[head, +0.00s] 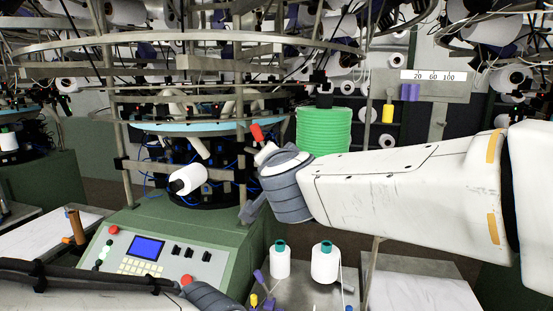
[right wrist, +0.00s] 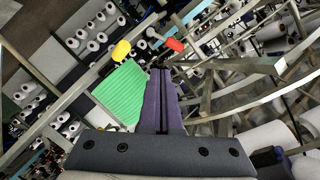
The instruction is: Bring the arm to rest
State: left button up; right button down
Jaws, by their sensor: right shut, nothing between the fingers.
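My right arm (head: 405,185) reaches in from the right in the head view, ending in a grey banded wrist (head: 288,187) in front of the knitting machine. In the right wrist view my right gripper (right wrist: 160,75) is shut, its two dark fingers together with nothing between them. A red piece (right wrist: 175,45) shows beyond the fingertips. My left arm (head: 90,290) lies along the bottom left edge of the head view. Its grey wrist (head: 210,297) is partly cut off, and the state of its jaws cannot be made out.
The circular knitting machine (head: 190,240) with its control panel (head: 145,248) stands left of centre. A green cylinder (head: 323,130) is behind my right arm. Two white yarn cones (head: 279,263) (head: 325,264) stand on a table at the bottom centre. Yarn racks fill the background.

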jog(key=s+d+f+n+g, duration=0.1)
jog(key=d+f+n+g, duration=0.25)
jog(key=f, duration=0.65)
jog(key=s+d+f+n+g, duration=0.2)
jog(key=d+f+n+g, duration=0.15)
jog(key=f, duration=0.65)
jog(key=s+d+f+g+h, duration=0.2)
jog(key=s+d+f+g, duration=0.4)
jog(key=s+d+f, duration=0.75)
jog(key=s+a+f+n+g+b, duration=0.1)
jog(key=s+a+f+n+b, duration=0.3)
jog(key=s+a+b, duration=0.2)
jog(key=s+a+f+n+g+y+b, duration=0.1)
jog(key=s+a+f+n+g+b, duration=0.1)
jog(key=s+a+f+n+b, duration=0.2)
jog(key=s+a+b, duration=0.3)
jog(key=s+a, duration=0.2)
jog(key=shift+f, duration=0.4)
jog(key=shift+a, duration=0.1)
